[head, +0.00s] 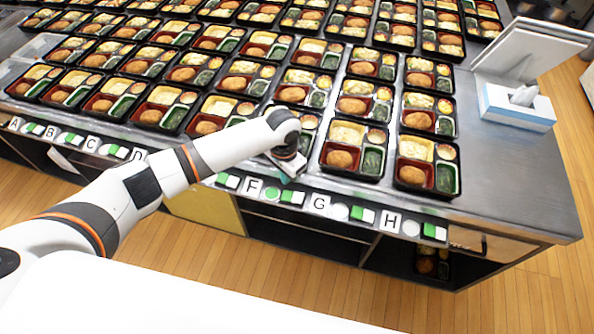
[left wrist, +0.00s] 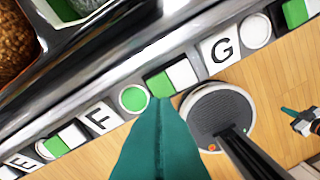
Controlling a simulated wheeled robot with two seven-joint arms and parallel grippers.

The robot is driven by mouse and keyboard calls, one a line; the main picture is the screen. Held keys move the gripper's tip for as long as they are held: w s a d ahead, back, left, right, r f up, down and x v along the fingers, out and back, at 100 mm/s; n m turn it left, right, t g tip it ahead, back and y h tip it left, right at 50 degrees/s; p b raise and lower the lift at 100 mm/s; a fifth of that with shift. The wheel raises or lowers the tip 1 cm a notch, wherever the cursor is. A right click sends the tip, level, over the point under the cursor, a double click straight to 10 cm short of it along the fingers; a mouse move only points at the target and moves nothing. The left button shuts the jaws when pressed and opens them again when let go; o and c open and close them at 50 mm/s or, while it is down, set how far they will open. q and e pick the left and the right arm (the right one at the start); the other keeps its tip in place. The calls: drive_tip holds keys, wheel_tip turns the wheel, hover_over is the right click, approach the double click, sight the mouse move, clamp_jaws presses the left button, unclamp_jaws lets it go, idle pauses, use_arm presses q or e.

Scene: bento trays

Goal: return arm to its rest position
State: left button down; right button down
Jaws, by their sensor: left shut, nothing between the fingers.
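My left arm reaches in from the left in the head view. Its gripper (head: 287,168) hangs by the counter's front edge, between the F label and the bento trays. In the left wrist view its teal fingers (left wrist: 160,125) are together with nothing between them, over the F and G labels. What looks like my right gripper (left wrist: 291,113) shows small at the right edge of that view, low over the floor; its jaw state is unclear. The right gripper does not show in the head view.
Rows of filled bento trays (head: 341,158) cover the steel counter (head: 502,185). Lettered labels with green-and-white switches line its front edge. A tissue box (head: 517,107) stands at the right.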

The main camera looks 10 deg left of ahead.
use_arm(q)
drive_tip(key=s+d+t+h, duration=0.1)
drive_tip(key=s+d+h, duration=0.1)
drive_tip(key=s+d, duration=0.3)
drive_tip(key=s+d+h, duration=0.1)
drive_tip(key=s+d, duration=0.3)
drive_tip(key=s, duration=0.4)
drive_tip(key=s+a+r+n+t+y, duration=0.3)
drive_tip(key=s+a+r+n, duration=0.15)
drive_tip(key=s+a, duration=0.85)
wheel_tip(320, 180, down, 26)
drive_tip(key=a+g+b, duration=0.2)
drive_tip(key=s+a+f+g, duration=0.1)
drive_tip(key=s+a+f, duration=0.1)
drive_tip(key=s+f, duration=1.5)
drive_tip(key=shift+s+a+f+b, duration=0.2)
drive_tip(key=shift+a+f+b, duration=0.15)
drive_tip(key=shift+f, duration=0.25)
